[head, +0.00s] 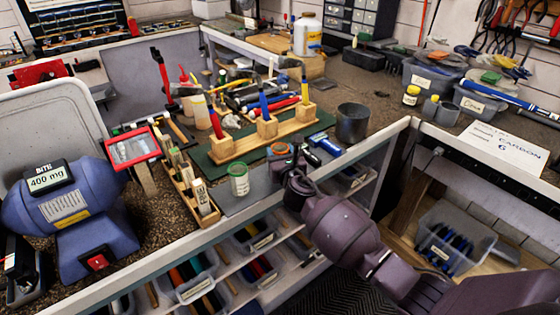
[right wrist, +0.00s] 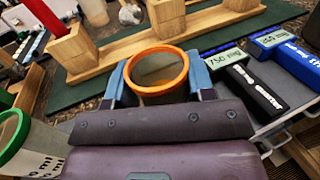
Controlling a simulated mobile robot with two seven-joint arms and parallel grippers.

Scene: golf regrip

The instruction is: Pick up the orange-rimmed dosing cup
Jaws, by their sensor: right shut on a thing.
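The orange-rimmed dosing cup (right wrist: 158,75) sits between the two blue fingers of my right gripper (right wrist: 160,80) in the right wrist view. The gripper is shut on it, with one finger on each side and the orange rim facing up. In the head view the cup (head: 280,149) shows at the tip of my right gripper (head: 285,157), above the grey tray. I cannot tell whether its base touches the tray. My left gripper is not in view.
A green-rimmed cup (head: 239,180) stands to the left on the grey tray (head: 250,199). A wooden block stand (head: 240,143) on a green mat is behind. Blue and black digital devices (right wrist: 255,90) lie close on the right. A grey cylinder (head: 352,123) stands farther right.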

